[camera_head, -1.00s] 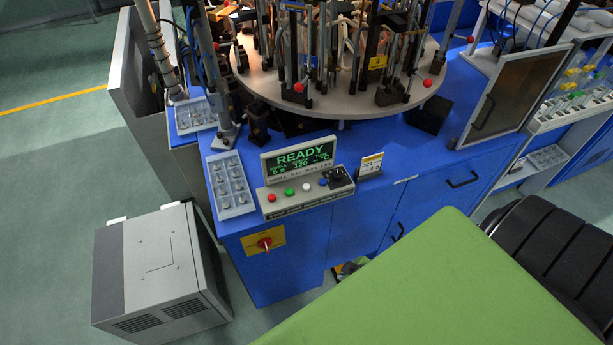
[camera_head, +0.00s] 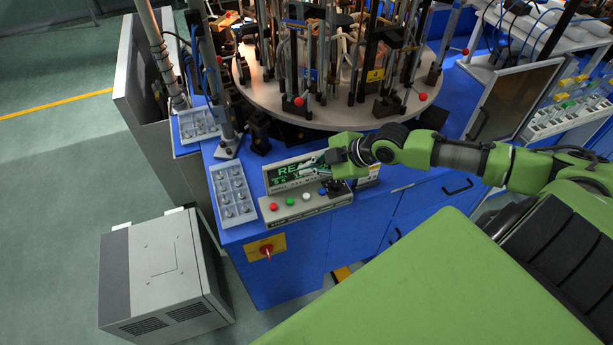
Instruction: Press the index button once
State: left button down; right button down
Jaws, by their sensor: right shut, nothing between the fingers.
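The control panel stands at the blue machine's front edge, with a row of red (camera_head: 273,207), green (camera_head: 289,201), white (camera_head: 306,196) and blue (camera_head: 322,191) buttons. I cannot read which one is labelled index. Behind the buttons is a display (camera_head: 282,175) with green letters, partly hidden by my right gripper. My right gripper (camera_head: 312,164) is shut and empty, in front of the display and above the panel's button row. Its fingers point left and look apart from the buttons. A black knob at the panel's right end is partly covered by the gripper. My left gripper is not in view.
The round turntable (camera_head: 350,115) with upright rods and clamps is close behind my right gripper. A parts tray (camera_head: 222,216) lies left of the panel. A red rotary switch (camera_head: 266,249) is on the front below. A grey box (camera_head: 165,265) stands on the floor.

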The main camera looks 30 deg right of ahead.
jog(key=shift+r, duration=0.2)
jog(key=shift+f, duration=0.2)
jog(key=b, duration=0.7)
send_over(308, 196)
notch_tip(308, 196, down, 7)
jog(key=shift+s+r, duration=0.1)
jog(key=shift+s, duration=0.05)
jog(key=shift+f+b, duration=0.35)
jog(key=shift+f, duration=0.55)
jog(key=shift+f, duration=0.4)
